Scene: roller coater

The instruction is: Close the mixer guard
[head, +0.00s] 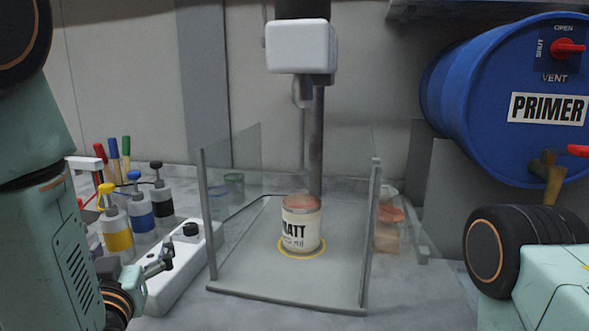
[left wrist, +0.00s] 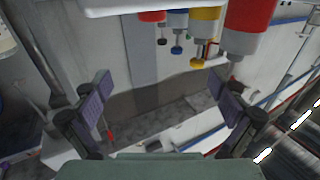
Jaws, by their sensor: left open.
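The mixer guard (head: 372,235) is a clear-walled frame with grey posts, standing around the can in the head view. I cannot tell whether its front is open or covered by a clear panel. A cream can marked MATT (head: 301,228) stands inside on a yellow ring, under the white mixer head (head: 300,46). My left gripper (head: 160,262) is left of the guard, apart from it, over the white box with a black knob (head: 182,262). In the left wrist view its two fingers (left wrist: 170,112) are spread with nothing between them. My right gripper is out of view; only my right arm shows.
Several capped bottles (head: 117,232) and coloured-handled tools stand at the left. A blue PRIMER drum (head: 505,100) with a red vent valve and brass tap is at the right. The bench in front of the guard is clear. The left wrist view shows bottles inverted.

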